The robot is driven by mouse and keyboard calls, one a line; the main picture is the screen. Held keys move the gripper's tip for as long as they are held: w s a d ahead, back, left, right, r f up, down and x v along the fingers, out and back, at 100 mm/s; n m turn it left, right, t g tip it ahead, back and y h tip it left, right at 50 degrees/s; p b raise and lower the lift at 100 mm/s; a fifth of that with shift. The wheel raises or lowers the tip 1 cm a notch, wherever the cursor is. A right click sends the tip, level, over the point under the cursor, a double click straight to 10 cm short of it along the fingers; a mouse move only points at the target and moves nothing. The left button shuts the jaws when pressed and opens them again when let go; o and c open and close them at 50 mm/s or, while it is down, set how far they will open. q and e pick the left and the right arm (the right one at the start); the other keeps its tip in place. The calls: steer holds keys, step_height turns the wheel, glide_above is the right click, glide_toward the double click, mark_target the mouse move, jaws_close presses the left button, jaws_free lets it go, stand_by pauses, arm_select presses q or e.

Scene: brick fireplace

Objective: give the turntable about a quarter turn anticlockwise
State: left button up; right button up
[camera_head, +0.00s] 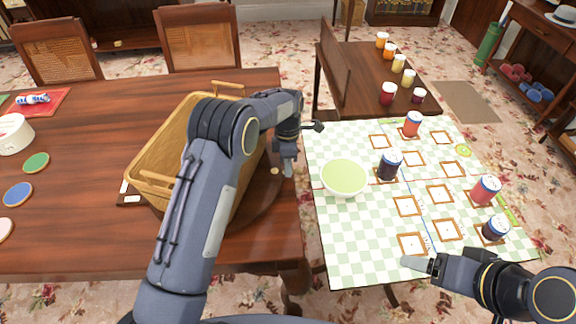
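The turntable (262,203) is a dark brown round board on the brown table, partly hidden by the tray on it and by my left arm. A light round spot (275,171) shows near its right edge. A yellowish wooden tray (160,130) with handles lies slantwise on the turntable. My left arm reaches across the tray. My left gripper (288,168) points down beside the turntable's right edge, close to the light spot; I cannot tell whether it touches. Its finger gap is not visible. My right gripper (418,263) is over the front of the checked cloth, seen side-on.
The checked table (340,240) stands to the right, with a green-topped white bowl (345,177), several cans and square frames. Coloured discs (36,162) and a white pot (12,134) lie on the brown table's left. Chairs (200,38) stand behind it.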

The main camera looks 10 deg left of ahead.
arm_select(q)
steer(key=o, duration=0.3)
steer(key=shift+r, duration=0.1)
steer(key=r, duration=0.2)
steer(key=w+r, duration=0.1)
steer(key=r, duration=0.4)
steer(key=shift+w+a+r, duration=0.15)
steer(key=shift+w+r, duration=0.1)
